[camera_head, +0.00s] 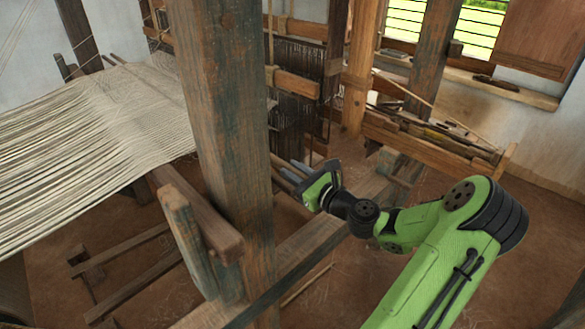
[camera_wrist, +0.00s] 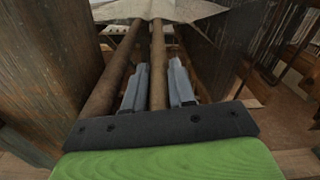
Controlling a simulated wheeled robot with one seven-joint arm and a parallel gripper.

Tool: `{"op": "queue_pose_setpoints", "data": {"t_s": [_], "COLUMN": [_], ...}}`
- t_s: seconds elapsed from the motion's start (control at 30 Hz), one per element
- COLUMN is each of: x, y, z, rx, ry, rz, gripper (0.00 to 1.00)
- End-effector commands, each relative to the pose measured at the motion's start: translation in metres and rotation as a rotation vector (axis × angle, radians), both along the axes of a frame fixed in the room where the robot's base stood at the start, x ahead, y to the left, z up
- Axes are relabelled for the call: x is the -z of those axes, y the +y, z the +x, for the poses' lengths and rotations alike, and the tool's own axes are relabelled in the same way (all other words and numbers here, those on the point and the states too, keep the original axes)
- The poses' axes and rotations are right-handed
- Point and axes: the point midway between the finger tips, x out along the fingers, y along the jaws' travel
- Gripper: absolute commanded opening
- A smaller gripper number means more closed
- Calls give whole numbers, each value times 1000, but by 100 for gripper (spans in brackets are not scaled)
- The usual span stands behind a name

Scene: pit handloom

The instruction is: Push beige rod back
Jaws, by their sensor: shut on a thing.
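In the wrist view, a beige-brown rod (camera_wrist: 158,62) runs away from me between the two grey fingers of my gripper (camera_wrist: 159,85). The fingers are shut on this rod, one on each side. A second, similar brown rod (camera_wrist: 113,78) runs beside it, left of the left finger and outside the grip. The far ends of both rods reach a pale sheet of threads at the top. In the head view, my gripper (camera_head: 291,172) is just right of the thick wooden post, low by the loom. The held rod is hard to make out there.
A thick upright post (camera_head: 232,130) stands close left of my gripper. Pale warp threads (camera_head: 90,140) stretch across the left. Dark hanging heddles (camera_head: 290,115) are behind. A bench with sticks (camera_head: 430,140) stands at the back right. A low beam (camera_head: 310,245) runs below my wrist.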

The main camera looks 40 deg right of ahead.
Motion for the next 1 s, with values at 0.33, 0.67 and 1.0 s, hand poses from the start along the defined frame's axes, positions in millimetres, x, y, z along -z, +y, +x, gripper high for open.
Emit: {"op": "queue_pose_setpoints", "data": {"t_s": [0.33, 0.67, 1.0], "x": [1, 0, 0], "y": [10, 10, 10], "z": [2, 2, 2], "rx": [-30, -29, -29], "ry": [0, -1, -2], "rz": [8, 7, 6], "gripper": [39, 48, 48]}}
